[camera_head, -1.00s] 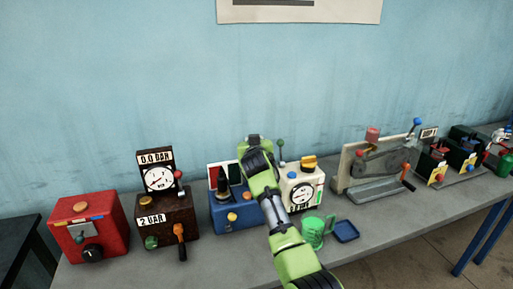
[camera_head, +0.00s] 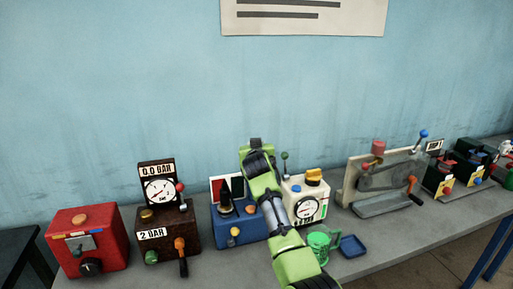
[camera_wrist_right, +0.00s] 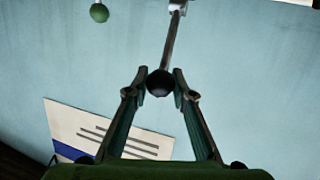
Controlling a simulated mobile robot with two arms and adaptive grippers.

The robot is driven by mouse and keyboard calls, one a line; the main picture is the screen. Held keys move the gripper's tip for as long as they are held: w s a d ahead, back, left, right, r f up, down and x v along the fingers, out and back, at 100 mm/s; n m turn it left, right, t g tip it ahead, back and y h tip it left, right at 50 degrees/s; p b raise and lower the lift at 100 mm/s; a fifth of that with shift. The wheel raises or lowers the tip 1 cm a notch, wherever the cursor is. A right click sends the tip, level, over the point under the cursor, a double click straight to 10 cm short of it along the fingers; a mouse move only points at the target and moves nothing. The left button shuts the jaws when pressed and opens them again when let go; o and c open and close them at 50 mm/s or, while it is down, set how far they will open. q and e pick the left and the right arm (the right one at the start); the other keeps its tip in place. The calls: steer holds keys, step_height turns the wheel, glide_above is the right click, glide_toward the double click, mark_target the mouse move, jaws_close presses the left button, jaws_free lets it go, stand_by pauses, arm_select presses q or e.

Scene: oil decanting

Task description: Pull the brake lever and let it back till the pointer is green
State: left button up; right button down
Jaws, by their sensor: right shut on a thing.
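In the right wrist view, my right gripper (camera_wrist_right: 160,92) is shut on the dark round knob (camera_wrist_right: 159,81) of a lever, one finger on each side. The lever's thin rod (camera_wrist_right: 172,40) runs up from the knob to a pale mount at the top edge. In the head view my right gripper (camera_head: 256,155) is above the bench, by the blue box (camera_head: 238,231) and the cream gauge box (camera_head: 313,190). A red and dark panel (camera_head: 216,190) stands behind the blue box; a pointer cannot be made out clearly. My arm hides the lever there. My left gripper is not in view.
A green-knobbed lever (camera_head: 284,156) stands close right of my gripper. A red box (camera_head: 110,240) and a brown gauge box (camera_head: 180,222) are to the left. A green mug (camera_head: 318,243), blue tray (camera_head: 352,246) and grey crank device (camera_head: 385,180) are to the right.

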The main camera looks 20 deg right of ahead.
steer(key=c, duration=1.7)
jaws_free()
steer(key=shift+a+r, duration=0.1)
steer(key=shift+r, duration=0.15)
steer(key=shift+w+f, duration=0.15)
steer(key=shift+f, duration=0.1)
steer(key=v, duration=1.2)
